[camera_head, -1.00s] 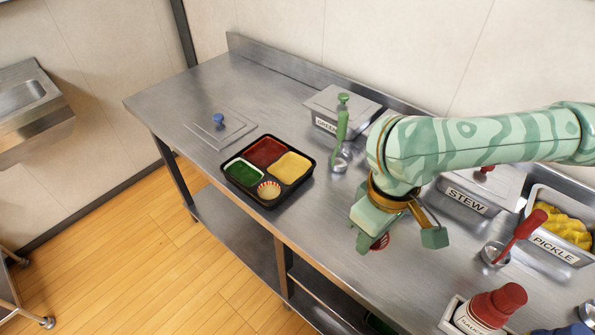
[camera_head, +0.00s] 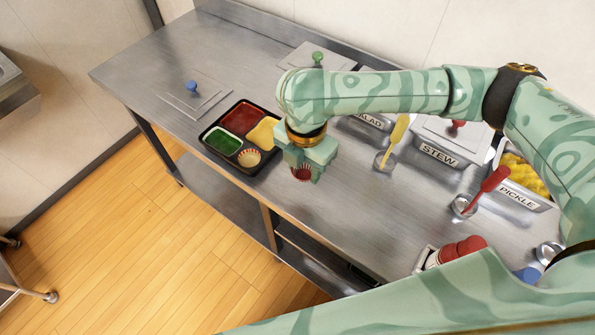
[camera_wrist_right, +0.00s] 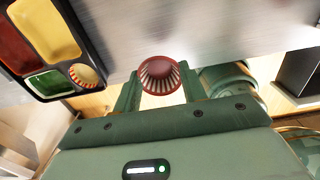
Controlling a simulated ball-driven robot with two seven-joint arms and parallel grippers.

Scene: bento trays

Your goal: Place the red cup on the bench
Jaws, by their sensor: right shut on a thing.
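The red cup (camera_head: 302,174) is a small fluted paper cup. It is between the fingers of my right gripper (camera_head: 300,167), to the right of the black bento tray. In the right wrist view the red cup (camera_wrist_right: 159,76) sits between both fingers of the right gripper (camera_wrist_right: 158,88), its open side toward the camera. The steel bench (camera_head: 340,215) lies below; whether the cup touches it I cannot tell. My left gripper is not in view.
The black bento tray (camera_head: 204,134) holds red, green and yellow food and a striped cup (camera_head: 249,158). Stew (camera_head: 440,155) and pickle (camera_head: 517,196) containers, a yellow-handled ladle (camera_head: 395,140) and a red-handled ladle (camera_head: 487,187) stand to the right. Bare bench lies right of the gripper.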

